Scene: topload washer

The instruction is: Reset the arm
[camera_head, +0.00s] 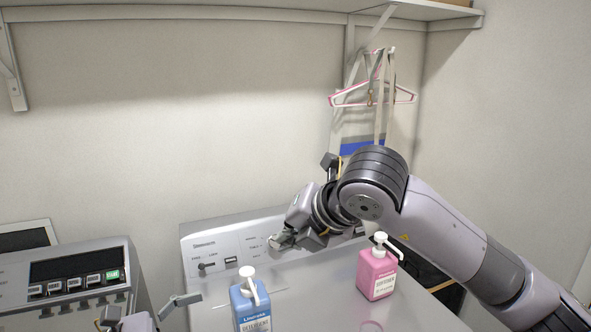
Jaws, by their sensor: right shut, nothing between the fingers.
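My right arm comes in from the right and bends over the washer (215,236). Its gripper (282,241) is shut and empty, pointing left in front of the washer's control panel, above the lid area. The blue bottle (251,306) stands below and left of it. The pink bottle (377,274) stands to its right, under my forearm and wrist. My left gripper (180,303) shows only in part at the bottom edge, left of the blue bottle. Whether its fingers are open or shut is unclear.
A second machine with a lit button panel (75,284) stands at the left. Pink and white hangers (372,96) hang on the back wall below a shelf (240,10). The air left of my right gripper, in front of the wall, is clear.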

